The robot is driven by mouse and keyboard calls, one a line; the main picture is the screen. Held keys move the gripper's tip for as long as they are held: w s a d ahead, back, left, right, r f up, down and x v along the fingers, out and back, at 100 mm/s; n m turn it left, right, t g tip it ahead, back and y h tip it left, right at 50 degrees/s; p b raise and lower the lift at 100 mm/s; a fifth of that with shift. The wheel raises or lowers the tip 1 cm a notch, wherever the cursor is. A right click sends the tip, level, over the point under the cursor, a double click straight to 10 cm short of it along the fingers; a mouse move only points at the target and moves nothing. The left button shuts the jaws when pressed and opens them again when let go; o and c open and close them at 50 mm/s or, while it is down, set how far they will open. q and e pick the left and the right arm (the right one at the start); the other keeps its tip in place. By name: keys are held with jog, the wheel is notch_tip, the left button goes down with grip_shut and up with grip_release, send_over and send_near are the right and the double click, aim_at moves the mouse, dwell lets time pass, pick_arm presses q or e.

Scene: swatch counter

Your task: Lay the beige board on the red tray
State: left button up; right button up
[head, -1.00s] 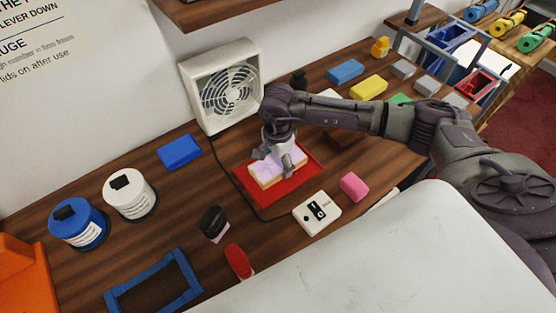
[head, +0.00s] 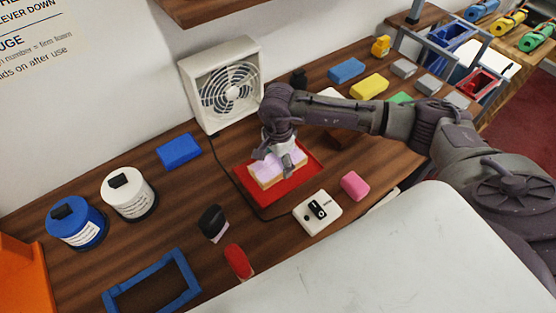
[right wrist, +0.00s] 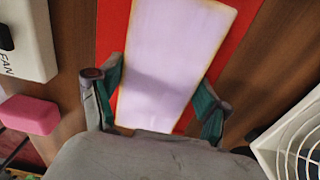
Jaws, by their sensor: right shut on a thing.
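The beige board (head: 264,176) has beige sides and a pale lavender top face. In the head view it is over the red tray (head: 276,196), roughly in its middle. My right gripper (head: 276,158) is above it and shut on it. In the right wrist view the two fingers (right wrist: 160,80) straddle the board (right wrist: 175,55), with red tray (right wrist: 114,30) showing on both sides. Whether the board's underside touches the tray is hidden. My left gripper is not in view.
A white fan (head: 224,85) stands behind the tray. A white switch box (head: 317,212) and a pink block (head: 355,185) lie in front and to the right. A blue block (head: 179,150) lies left, near white (head: 129,194) and blue (head: 75,225) tubs. A dark cable runs beside the tray.

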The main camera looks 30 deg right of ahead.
jog(key=shift+f+b, duration=0.3)
jog(key=o, duration=1.2)
jog(key=shift+o, duration=0.2)
jog(key=shift+r, duration=0.15)
notch_tip(320, 180, up, 12)
